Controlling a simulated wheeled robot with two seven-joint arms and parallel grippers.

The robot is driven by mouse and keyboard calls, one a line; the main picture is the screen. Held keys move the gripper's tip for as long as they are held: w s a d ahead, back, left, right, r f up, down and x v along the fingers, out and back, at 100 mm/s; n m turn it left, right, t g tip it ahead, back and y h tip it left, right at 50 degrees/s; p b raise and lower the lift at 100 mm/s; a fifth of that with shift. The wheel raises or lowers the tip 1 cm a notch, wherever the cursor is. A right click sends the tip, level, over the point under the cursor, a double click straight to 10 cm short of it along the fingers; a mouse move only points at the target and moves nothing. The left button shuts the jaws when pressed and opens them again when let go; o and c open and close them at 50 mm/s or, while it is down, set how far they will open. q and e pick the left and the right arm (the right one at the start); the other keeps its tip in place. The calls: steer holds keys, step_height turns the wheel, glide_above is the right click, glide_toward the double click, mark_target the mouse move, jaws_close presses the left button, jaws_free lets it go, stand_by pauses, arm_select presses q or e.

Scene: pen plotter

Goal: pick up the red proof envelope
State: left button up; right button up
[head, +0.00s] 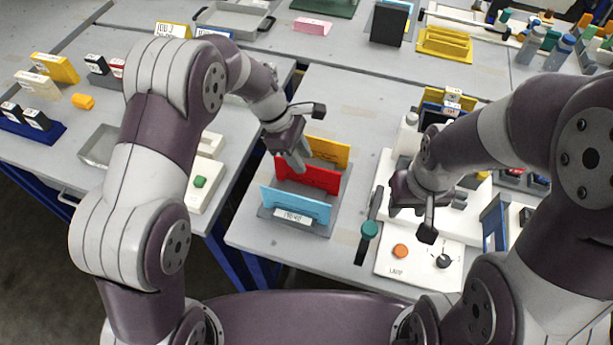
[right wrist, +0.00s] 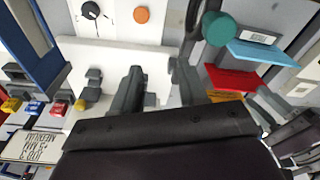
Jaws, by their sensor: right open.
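The red proof envelope (head: 312,180) stands upright in a grey rack (head: 318,228), between a yellow envelope (head: 330,152) behind and a light blue one (head: 292,208) in front. It also shows in the right wrist view (right wrist: 232,79). My left gripper (head: 298,160) points down at the red envelope's upper left part, its fingers overlapping that edge; I cannot tell whether they are closed on it. My right gripper (head: 412,216) is open and empty above the lamp panel; its two fingers show apart in the right wrist view (right wrist: 158,88).
A white lamp panel (head: 420,270) with an orange button (head: 400,251) and a black knob (head: 443,261) lies right of the rack. A teal-topped handle (head: 369,229) stands between them. A white bottle (head: 407,135) stands behind. The table behind the rack is clear.

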mark_target(310, 171)
arm_select(q)
steer(key=x, duration=0.3)
steer(key=w+x, duration=0.1)
steer(key=x, duration=0.1)
steer(key=shift+f+p, duration=0.3)
steer(key=shift+p, duration=0.05)
steer(key=shift+s+d+f, duration=0.15)
steer(key=shift+d+f, duration=0.1)
steer(key=shift+f, duration=0.15)
steer(key=shift+f, duration=0.25)
jaws_close()
